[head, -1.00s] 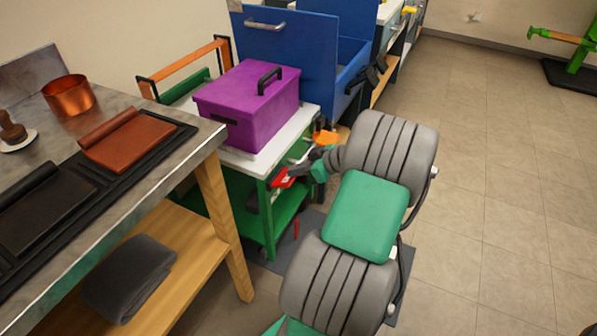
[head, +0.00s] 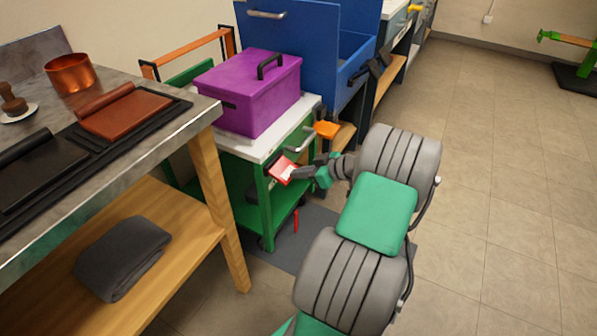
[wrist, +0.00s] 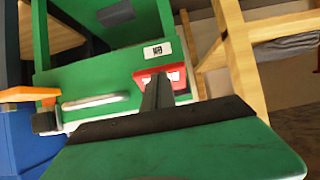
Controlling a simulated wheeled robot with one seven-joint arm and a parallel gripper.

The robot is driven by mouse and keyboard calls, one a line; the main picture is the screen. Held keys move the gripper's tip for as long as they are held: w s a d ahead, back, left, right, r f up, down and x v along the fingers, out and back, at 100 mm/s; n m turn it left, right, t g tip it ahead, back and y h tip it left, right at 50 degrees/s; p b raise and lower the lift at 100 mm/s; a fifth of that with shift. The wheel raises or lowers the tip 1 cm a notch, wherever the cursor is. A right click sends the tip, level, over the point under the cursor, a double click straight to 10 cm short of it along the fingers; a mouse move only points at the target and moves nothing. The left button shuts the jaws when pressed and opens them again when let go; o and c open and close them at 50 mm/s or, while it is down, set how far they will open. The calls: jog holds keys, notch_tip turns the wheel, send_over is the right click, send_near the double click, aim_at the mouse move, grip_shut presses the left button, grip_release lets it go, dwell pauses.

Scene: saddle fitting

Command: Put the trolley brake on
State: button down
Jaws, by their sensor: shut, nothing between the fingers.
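The trolley (head: 268,215) is green with a white top and stands beside the workbench. A red plate-like part (head: 281,168) with pale marks is on its near side; it also shows in the wrist view (wrist: 149,77). My gripper (head: 292,174) is shut and empty, its tips at the red part and overlapping it in both views. I cannot tell whether they touch. In the wrist view my fingers (wrist: 158,92) cover part of the red part. A small red piece (head: 296,220) shows low down by the trolley's base. I cannot tell which red part is the brake.
A purple box (head: 248,95) sits on the trolley top. An orange part (head: 326,130) sticks out at the trolley's right corner. The workbench (head: 208,115) is close on the left, blue cabinets (head: 290,45) behind. Tiled floor (head: 490,170) is free on the right.

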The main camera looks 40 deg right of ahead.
jog(key=shift+a+f, duration=0.2)
jog(key=shift+f, duration=0.65)
jog(key=shift+s+a+f+b, duration=0.1)
jog(key=shift+a+f+b, duration=0.1)
jog(key=shift+b, duration=0.1)
jog(key=shift+r, duration=0.1)
jog(key=s+d+r+p, duration=0.2)
jog(key=s+d+p, duration=0.2)
jog(key=s, duration=0.6)
jog(key=shift+s+d+r, duration=0.35)
jog(key=shift+d, duration=0.05)
jog(key=shift+r, duration=0.1)
